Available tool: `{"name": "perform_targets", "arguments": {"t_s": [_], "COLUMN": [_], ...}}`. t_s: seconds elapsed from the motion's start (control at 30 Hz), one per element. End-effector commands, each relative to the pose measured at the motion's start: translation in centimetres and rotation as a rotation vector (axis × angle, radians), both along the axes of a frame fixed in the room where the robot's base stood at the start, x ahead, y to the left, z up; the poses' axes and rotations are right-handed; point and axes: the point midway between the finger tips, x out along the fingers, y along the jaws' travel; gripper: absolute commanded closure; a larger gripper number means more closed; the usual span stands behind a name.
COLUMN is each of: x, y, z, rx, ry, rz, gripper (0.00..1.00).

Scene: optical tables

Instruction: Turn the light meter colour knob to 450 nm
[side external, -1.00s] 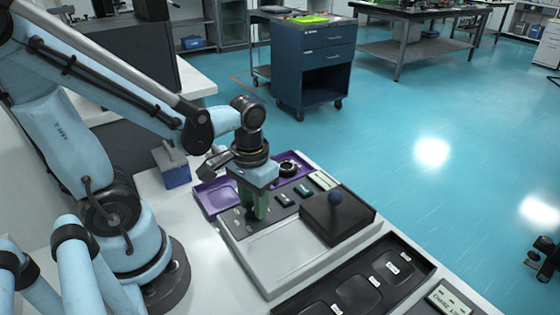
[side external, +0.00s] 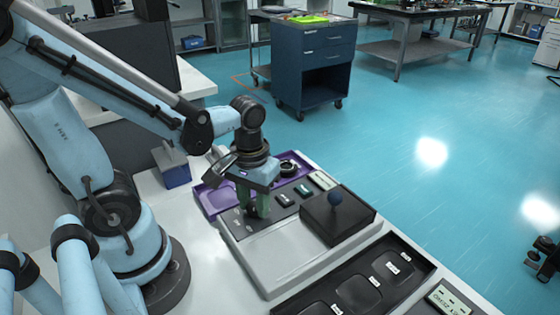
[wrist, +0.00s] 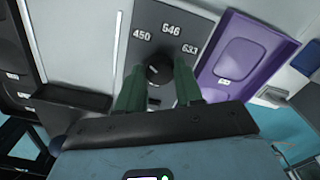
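The colour knob (wrist: 158,69) is a small black dial with a pale mark in the wrist view. It sits on a dark grey panel (wrist: 183,17) below the printed labels 450 (wrist: 142,35), one that looks like 546 or 646 (wrist: 171,30), and 633 (wrist: 189,49). I cannot read its pointer direction clearly. My gripper (wrist: 158,73) has its two green fingers on either side of the knob; whether they touch it is unclear. In the side view my gripper (side external: 254,214) points down over the dark panel, and its fingers hide the knob.
A purple tray (wrist: 234,52) lies right of the panel in the wrist view. A black tray (side external: 415,250) lies in front. A blue box (side external: 176,175) stands behind left.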

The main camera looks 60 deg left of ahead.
Motion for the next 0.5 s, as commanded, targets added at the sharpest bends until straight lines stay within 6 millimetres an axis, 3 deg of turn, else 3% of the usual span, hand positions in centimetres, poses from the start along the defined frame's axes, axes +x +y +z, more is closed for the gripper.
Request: {"name": "perform_targets", "arguments": {"t_s": [0.03,0.13,0.5], "x": [0.01,0.00,-0.04], "y": [0.00,0.00,0.00], "z": [0.00,0.01,0.23], "rx": [0.000,0.000,0.000], "ry": [0.000,0.001,0.002], "rz": [0.000,0.000,-0.001], "gripper": [0.56,0.41,0.41]}}
